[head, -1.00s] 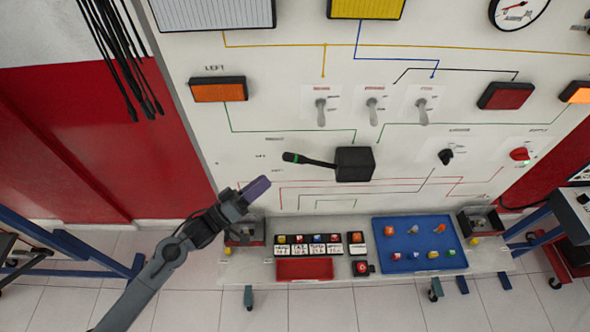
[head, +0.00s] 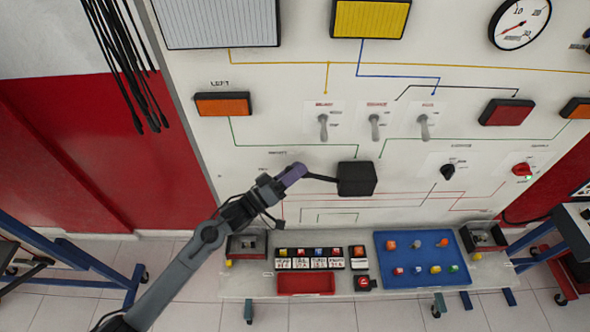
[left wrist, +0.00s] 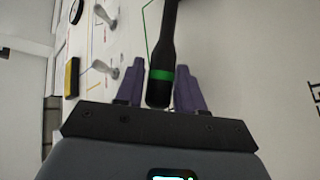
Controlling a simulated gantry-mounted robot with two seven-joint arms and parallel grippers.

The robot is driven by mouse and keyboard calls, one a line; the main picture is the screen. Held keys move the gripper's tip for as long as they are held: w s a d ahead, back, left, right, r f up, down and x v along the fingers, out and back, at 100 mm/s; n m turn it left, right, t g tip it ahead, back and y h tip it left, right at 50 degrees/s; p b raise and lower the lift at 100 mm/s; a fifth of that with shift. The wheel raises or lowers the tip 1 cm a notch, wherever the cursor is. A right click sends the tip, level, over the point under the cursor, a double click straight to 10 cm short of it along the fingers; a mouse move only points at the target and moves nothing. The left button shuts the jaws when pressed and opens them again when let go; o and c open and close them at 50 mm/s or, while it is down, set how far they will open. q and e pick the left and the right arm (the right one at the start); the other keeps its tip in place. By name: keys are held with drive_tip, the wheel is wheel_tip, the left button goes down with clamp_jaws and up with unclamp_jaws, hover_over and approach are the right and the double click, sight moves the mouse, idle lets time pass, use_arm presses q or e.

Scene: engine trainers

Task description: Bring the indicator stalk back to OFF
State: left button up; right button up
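The indicator stalk is a thin black lever that comes out of the left side of a black box (head: 356,178) on the white panel. In the head view its visible part (head: 320,178) rises slightly toward the left, and its tip is hidden by my left gripper (head: 297,172). The left wrist view shows the stalk's thick black end with a green band (left wrist: 160,75) between the two purple fingers of my left gripper (left wrist: 161,92). The fingers are apart, one on each side, with narrow gaps; I see no clear grip. My right gripper is not in view.
An orange LEFT lamp (head: 223,104) sits above the stalk, and another orange lamp (head: 575,109) is at the right edge. Toggle switches (head: 375,127) stand above the box. A shelf with a blue tray (head: 383,279) and a red tray (head: 306,284) lies below.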

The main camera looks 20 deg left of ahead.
use_arm(q)
drive_tip(key=shift+c, duration=0.3)
clamp_jaws()
drive_tip(key=f+n+t+b, duration=0.1)
drive_tip(key=b, duration=0.1)
drive_tip(key=f+n+t+b, duration=0.1)
drive_tip(key=f+b, duration=0.1)
drive_tip(key=f+n+t+b, duration=0.1)
drive_tip(key=f+t+b, duration=0.1)
drive_tip(key=b, duration=0.1)
drive_tip(key=shift+s+a+n, duration=0.1)
drive_tip(key=shift+a+n, duration=0.3)
drive_tip(key=shift+r, duration=0.1)
drive_tip(key=shift+o, duration=0.3)
unclamp_jaws()
